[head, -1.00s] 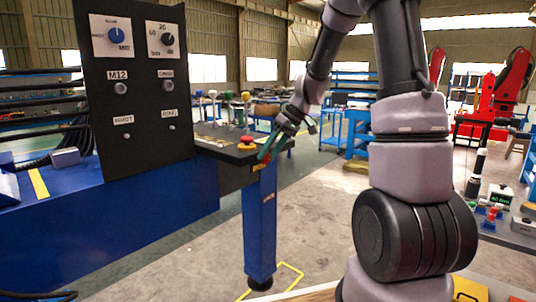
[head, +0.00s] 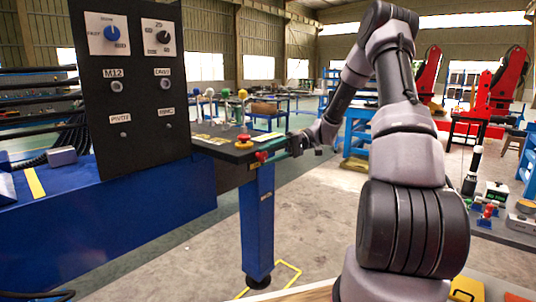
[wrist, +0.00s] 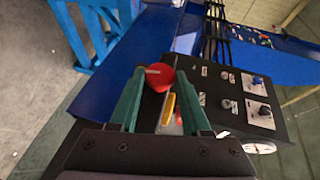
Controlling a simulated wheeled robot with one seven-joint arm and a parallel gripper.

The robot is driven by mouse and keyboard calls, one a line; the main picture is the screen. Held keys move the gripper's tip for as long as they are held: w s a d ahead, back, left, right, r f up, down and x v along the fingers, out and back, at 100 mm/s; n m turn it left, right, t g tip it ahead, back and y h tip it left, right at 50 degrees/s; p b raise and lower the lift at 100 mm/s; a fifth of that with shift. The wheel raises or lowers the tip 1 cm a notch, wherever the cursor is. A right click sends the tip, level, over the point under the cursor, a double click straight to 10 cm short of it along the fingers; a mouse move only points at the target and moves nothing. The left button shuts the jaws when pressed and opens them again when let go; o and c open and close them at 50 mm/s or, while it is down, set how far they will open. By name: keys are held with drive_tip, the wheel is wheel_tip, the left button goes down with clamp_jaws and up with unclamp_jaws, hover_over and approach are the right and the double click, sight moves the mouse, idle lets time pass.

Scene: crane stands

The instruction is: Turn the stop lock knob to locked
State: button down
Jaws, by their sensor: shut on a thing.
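A red knob (head: 262,156) sits on the front edge of the dark console shelf, above a blue post. In the wrist view the red knob (wrist: 160,77) lies between my green fingertips and bears a pale pointer mark toward the left. My gripper (head: 268,157) reaches it from the right, and in the wrist view my gripper (wrist: 160,75) is shut on the knob. A yellow label (wrist: 168,109) is close by. The label's text and the lock positions are too small to read.
A red mushroom button (head: 244,141) stands on the shelf just above the knob. Several coloured levers rise behind it. A tall black panel (head: 130,85) with dials stands to the left. The blue post (head: 257,225) is below; the floor to its right is clear.

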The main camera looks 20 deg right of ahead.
drive_tip(key=shift+f+m+g+y, duration=0.2)
drive_tip(key=shift+m+g+y, duration=0.2)
drive_tip(key=shift+y, duration=0.6)
drive_tip(key=shift+c, duration=1.9)
unclamp_jaws()
drive_tip(key=shift+y, duration=0.3)
drive_tip(key=v, duration=1)
drive_tip(key=shift+d, duration=0.4)
